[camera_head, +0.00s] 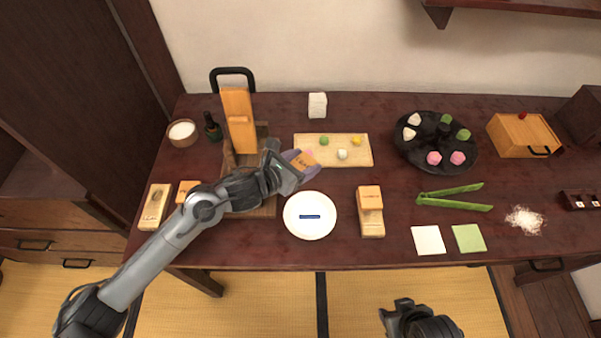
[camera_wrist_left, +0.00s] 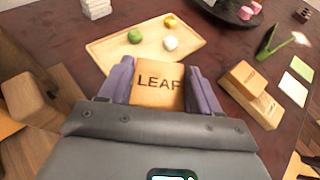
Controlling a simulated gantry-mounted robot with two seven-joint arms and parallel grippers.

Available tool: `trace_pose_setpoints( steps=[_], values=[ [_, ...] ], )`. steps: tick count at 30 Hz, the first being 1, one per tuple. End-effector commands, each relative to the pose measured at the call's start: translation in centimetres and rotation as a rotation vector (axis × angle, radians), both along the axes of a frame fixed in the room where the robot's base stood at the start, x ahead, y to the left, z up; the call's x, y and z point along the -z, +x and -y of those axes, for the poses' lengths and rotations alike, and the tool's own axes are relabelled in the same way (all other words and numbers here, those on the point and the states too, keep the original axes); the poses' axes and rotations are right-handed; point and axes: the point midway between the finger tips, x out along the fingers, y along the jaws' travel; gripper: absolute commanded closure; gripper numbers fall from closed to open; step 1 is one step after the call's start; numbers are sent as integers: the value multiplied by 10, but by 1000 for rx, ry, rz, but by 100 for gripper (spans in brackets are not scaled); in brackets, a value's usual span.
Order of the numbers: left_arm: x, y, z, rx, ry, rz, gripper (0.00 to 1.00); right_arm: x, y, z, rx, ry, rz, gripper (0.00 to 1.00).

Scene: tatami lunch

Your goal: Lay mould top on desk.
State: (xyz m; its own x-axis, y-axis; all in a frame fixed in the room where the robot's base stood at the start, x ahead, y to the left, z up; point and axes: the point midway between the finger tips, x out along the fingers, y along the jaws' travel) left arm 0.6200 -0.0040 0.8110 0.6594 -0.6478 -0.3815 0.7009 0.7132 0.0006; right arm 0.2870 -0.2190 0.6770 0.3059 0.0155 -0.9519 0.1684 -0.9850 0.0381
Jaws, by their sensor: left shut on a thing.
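My left gripper (camera_head: 302,160) is shut on a small wooden block, the mould top (camera_head: 304,160). The block is marked "LEAF" and shows between the purple fingers in the left wrist view (camera_wrist_left: 160,86). It is held over the desk (camera_head: 390,250), just in front of the wooden board; its exact height is hard to tell. A pale mould base (camera_head: 155,207) with a dark hollow lies at the desk's left front. Another wooden mould (camera_head: 370,212), a block on a longer base, stands right of the white plate. My right gripper (camera_head: 405,315) is low at the front; its fingers are unclear.
A white plate (camera_head: 290,222) lies near the left gripper. A board (camera_head: 365,152) with small coloured balls is behind it. A wooden stand (camera_head: 238,120) rises to the left. Green tongs (camera_head: 455,203) and a dark round tray (camera_head: 404,158) are right. Bare desk lies between mould and tongs.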

Motion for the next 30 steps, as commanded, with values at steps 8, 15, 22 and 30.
trace_pose_setpoints(
  steps=[8, 15, 22, 30],
  values=[
    [14, 2, -5, 0, 0, -3, 66, 6, 0, 0, -1, -1, 0, 57],
    [42, 3, -5, -1, -1, -3, 66, 18, 0, -1, 2, 3, 1, 57],
    [43, 3, -5, 0, -1, -1, 66, 17, 0, -2, 5, 8, 0, 57],
    [50, 3, -5, -1, 1, 0, 66, 24, 0, -2, 6, 10, 1, 57]
  ],
)
